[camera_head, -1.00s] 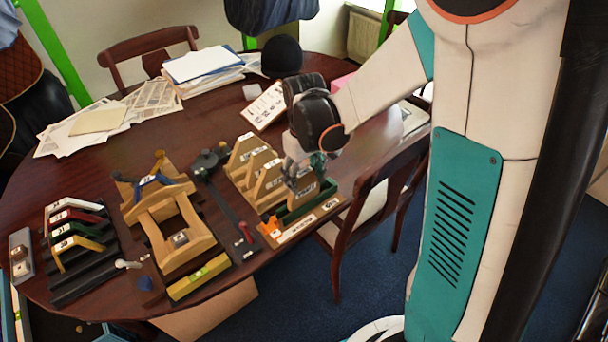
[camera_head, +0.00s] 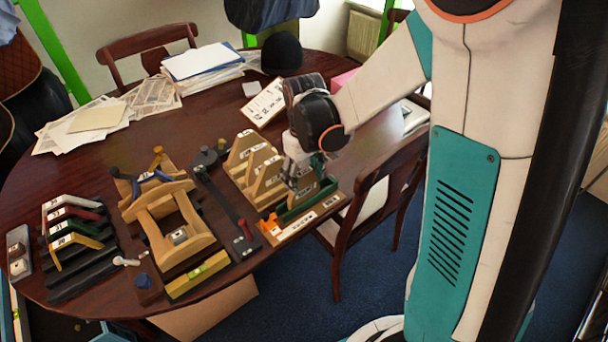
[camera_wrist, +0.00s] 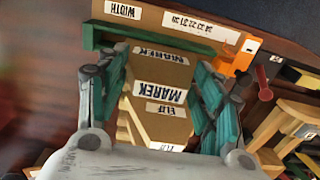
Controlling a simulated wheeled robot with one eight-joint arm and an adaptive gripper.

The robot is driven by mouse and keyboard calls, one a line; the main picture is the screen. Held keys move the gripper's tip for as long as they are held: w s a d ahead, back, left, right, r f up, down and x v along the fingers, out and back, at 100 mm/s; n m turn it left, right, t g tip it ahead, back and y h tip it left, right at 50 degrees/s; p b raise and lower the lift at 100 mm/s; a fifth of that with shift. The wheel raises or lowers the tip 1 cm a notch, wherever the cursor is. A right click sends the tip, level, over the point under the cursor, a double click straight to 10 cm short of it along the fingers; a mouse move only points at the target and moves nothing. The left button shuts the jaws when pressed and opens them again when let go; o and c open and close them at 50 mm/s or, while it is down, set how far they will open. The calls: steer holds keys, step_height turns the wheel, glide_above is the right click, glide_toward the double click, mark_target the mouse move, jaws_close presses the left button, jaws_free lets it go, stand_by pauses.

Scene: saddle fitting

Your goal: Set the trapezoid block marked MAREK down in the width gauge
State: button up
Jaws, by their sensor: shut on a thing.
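My gripper (camera_wrist: 160,88) is shut on the wooden trapezoid block marked MAREK (camera_wrist: 148,72), with a teal-padded finger on each side. In the head view my gripper (camera_head: 304,170) is low over the right end of the fixtures, partly covering the block (camera_head: 306,187). The width gauge (camera_wrist: 150,16) is a wooden board with a WIDTH label, a number scale, a green strip and an orange piece; it also shows in the head view (camera_head: 300,226). The block is close to the green strip. I cannot tell whether its underside touches the gauge.
Other labelled wooden blocks (camera_head: 243,150) stand in a row just left of my gripper. A dark bar with a red knob (camera_head: 228,205) and a wooden cradle (camera_head: 172,225) lie further left. A chair (camera_head: 375,200) stands close on the right. Papers cover the table's back.

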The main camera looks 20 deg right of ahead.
steer(key=shift+f+b, duration=0.5)
steer(key=shift+f, duration=0.1)
stand_by(0.7)
stand_by(0.8)
steer(key=o, duration=1.3)
steer(key=o, duration=0.4)
steer(key=shift+r, duration=0.1)
steer(key=shift+r+p, duration=1.8)
steer(key=shift+r, duration=0.65)
steer(key=shift+r, duration=0.1)
